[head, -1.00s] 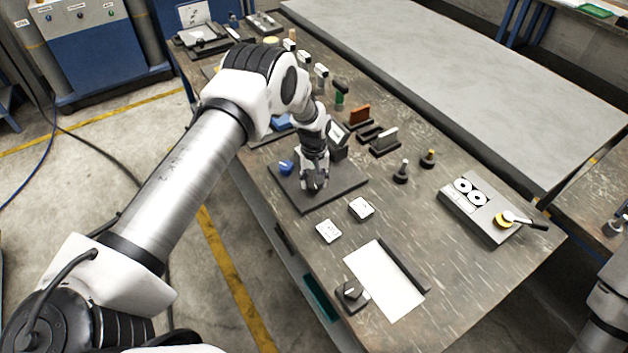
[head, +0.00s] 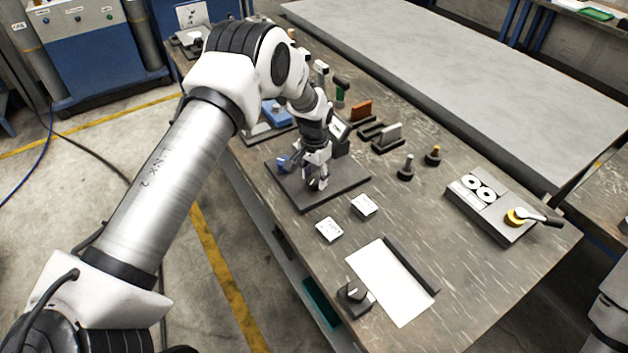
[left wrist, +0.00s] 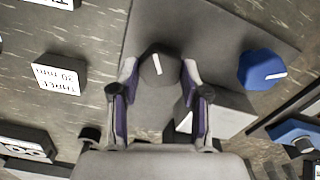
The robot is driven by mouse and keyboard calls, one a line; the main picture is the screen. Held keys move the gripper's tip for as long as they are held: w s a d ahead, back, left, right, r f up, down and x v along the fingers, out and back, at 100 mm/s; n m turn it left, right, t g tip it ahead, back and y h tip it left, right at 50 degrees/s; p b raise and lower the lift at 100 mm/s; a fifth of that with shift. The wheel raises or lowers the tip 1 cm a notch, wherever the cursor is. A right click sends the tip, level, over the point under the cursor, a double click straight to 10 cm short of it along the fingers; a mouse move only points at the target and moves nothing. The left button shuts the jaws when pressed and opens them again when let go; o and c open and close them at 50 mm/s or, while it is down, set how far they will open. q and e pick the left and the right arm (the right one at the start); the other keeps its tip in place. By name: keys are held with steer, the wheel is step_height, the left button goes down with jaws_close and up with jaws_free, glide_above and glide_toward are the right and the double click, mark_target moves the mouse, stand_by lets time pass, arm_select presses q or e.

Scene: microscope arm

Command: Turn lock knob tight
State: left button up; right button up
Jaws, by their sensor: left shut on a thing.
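The lock knob is a dark round knob (left wrist: 157,68) with a white line on top. In the left wrist view it sits between the fingers of my left gripper (left wrist: 158,75), which is shut on it. The white line points nearly straight up the picture, tilted slightly. In the head view my left gripper (head: 318,182) is low over the dark base plate (head: 345,190) and hides most of the knob. A blue knob (left wrist: 262,70) with a white line stands beside it on the same fixture, apart from the gripper. My right gripper is not in view.
Two small white-topped labelled blocks (head: 329,229) (head: 364,205) lie in front of the plate. A white sheet (head: 388,285) and a small dark knob block (head: 354,296) are nearer. A grey tray with discs (head: 490,208) stands at the right. Bare table lies between.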

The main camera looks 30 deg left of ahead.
mark_target(317, 179)
arm_select(q)
steer(key=m, duration=0.1)
steer(key=m+b, duration=0.1)
steer(key=m, duration=0.1)
steer(key=shift+d+f+m, duration=0.1)
steer(key=shift+f+m, duration=0.1)
steer(key=shift+m, duration=0.1)
steer(key=shift+s+m+b, duration=0.1)
steer(key=shift+m+b, duration=0.45)
steer(key=shift+m, duration=0.85)
steer(key=o, duration=1.1)
steer(key=shift+d, duration=0.1)
steer(key=shift+o, duration=0.2)
steer(key=shift+w, duration=0.2)
step_height(317, 179, up, 12)
